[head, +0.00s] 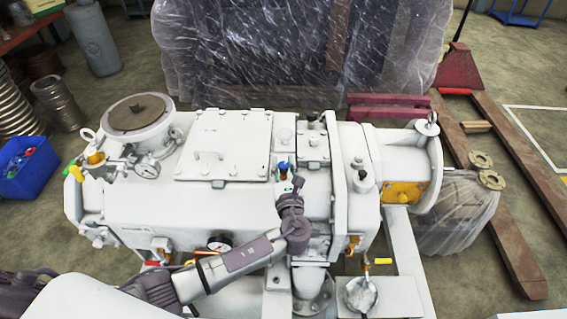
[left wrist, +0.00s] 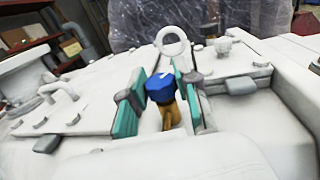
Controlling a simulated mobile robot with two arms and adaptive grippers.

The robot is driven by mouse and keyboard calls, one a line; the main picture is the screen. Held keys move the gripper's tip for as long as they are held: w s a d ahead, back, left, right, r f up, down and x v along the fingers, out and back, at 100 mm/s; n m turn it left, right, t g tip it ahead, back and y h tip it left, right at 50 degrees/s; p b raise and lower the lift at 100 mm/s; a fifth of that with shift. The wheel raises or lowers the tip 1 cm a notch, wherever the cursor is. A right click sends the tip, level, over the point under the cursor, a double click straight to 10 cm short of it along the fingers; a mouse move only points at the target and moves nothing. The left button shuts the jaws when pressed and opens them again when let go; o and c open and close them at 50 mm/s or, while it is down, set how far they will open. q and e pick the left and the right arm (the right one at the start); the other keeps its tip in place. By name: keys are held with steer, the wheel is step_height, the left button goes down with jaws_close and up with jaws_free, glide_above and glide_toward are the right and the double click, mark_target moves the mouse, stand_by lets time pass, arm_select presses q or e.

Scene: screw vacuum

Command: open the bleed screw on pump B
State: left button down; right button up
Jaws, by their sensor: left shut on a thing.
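The pump (head: 130,205) is a large white machine body across the middle of the head view. A small bleed screw with a blue head (head: 283,166) stands on its top, right of a flat square cover. In the left wrist view the blue screw head (left wrist: 160,87) sits on a brass-coloured stem. My left gripper (head: 284,176) reaches it from the front. Its two teal-padded fingers (left wrist: 161,102) stand on either side of the blue head and are shut on it. My right gripper is not in view.
The square bolted cover (head: 225,140) lies left of the screw. A lifting eye (left wrist: 171,42) stands just behind the screw. A pressure gauge (head: 146,170) and a round flange (head: 137,113) are at the left. A plastic-wrapped crate (head: 290,55) stands behind the pump.

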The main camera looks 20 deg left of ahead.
arm_select(q)
steer(key=n+g+y, duration=0.1)
steer(key=n+y, duration=0.1)
steer(key=n+g+y+b, duration=0.1)
steer(key=g+y, duration=0.1)
steer(key=shift+d+f+n+y+b, duration=0.1)
steer(key=shift+f+n+y+b, duration=0.1)
steer(key=shift+n+y+b, duration=0.15)
steer(key=n+g+y+b, duration=0.2)
steer(key=n+g+y, duration=0.1)
steer(key=g, duration=0.1)
steer(key=shift+r+n+y, duration=0.1)
steer(key=shift+n+y, duration=0.15)
steer(key=shift+n+g+y+b, duration=0.4)
steer(key=shift+n+g+b, duration=0.15)
steer(key=shift+g, duration=0.35)
steer(key=shift+r, duration=0.15)
steer(key=c, duration=0.8)
jaws_free()
